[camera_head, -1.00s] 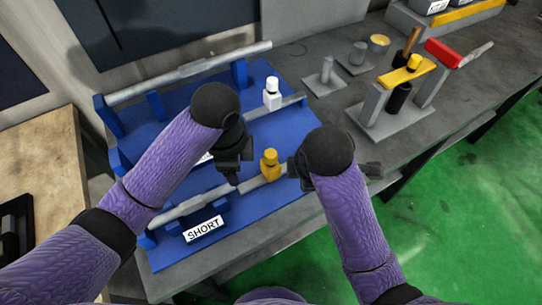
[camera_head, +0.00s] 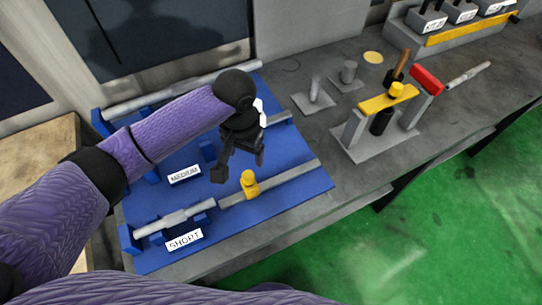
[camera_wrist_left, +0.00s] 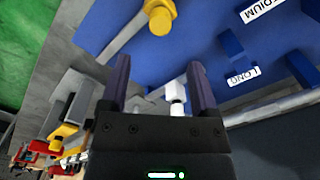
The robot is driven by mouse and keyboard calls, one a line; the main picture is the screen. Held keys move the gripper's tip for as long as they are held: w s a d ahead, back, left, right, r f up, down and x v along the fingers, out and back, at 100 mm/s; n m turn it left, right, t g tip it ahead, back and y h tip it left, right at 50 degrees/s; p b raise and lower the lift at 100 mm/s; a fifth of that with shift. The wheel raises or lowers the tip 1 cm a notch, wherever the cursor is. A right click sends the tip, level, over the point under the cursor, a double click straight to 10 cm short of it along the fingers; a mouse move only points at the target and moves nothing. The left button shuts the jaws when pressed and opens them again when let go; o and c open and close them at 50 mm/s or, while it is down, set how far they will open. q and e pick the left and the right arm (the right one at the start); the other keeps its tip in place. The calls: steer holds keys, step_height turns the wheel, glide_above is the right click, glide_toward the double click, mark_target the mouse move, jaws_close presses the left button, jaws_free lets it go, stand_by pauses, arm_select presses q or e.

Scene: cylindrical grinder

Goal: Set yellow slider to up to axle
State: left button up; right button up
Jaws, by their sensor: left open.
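The yellow slider (camera_head: 249,184) stands upright on a grey rail (camera_head: 295,174) on the blue board. The short axle (camera_head: 175,219) lies left of it, above the SHORT label, with a stretch of bare rail between them. My left gripper (camera_head: 239,166) hangs just above and left of the slider in the head view, open and empty. In the left wrist view the open fingers (camera_wrist_left: 161,85) show with the yellow slider (camera_wrist_left: 158,17) beyond them near the top edge. My right gripper is out of view.
A white slider (camera_head: 262,112) stands behind my left gripper, partly hidden; it also shows between the fingers in the wrist view (camera_wrist_left: 176,90). A long axle (camera_head: 185,88) lies at the back. A grey fixture with a yellow bar (camera_head: 388,100) and red block (camera_head: 427,80) stands right.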

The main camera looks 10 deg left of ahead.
mark_target(248, 175)
arm_select(q)
steer(key=shift+s+d+f+n+b, duration=0.1)
steer(key=shift+f+n+b, duration=0.2)
steer(key=shift+f+n, duration=0.25)
step_height(248, 175, down, 9)
steer(key=b, duration=0.3)
steer(key=shift+r, duration=0.15)
jaws_close()
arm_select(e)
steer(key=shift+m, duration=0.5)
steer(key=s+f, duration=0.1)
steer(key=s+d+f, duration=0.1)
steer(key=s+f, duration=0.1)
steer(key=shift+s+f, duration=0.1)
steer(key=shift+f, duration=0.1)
arm_select(q)
steer(key=shift+r, duration=0.1)
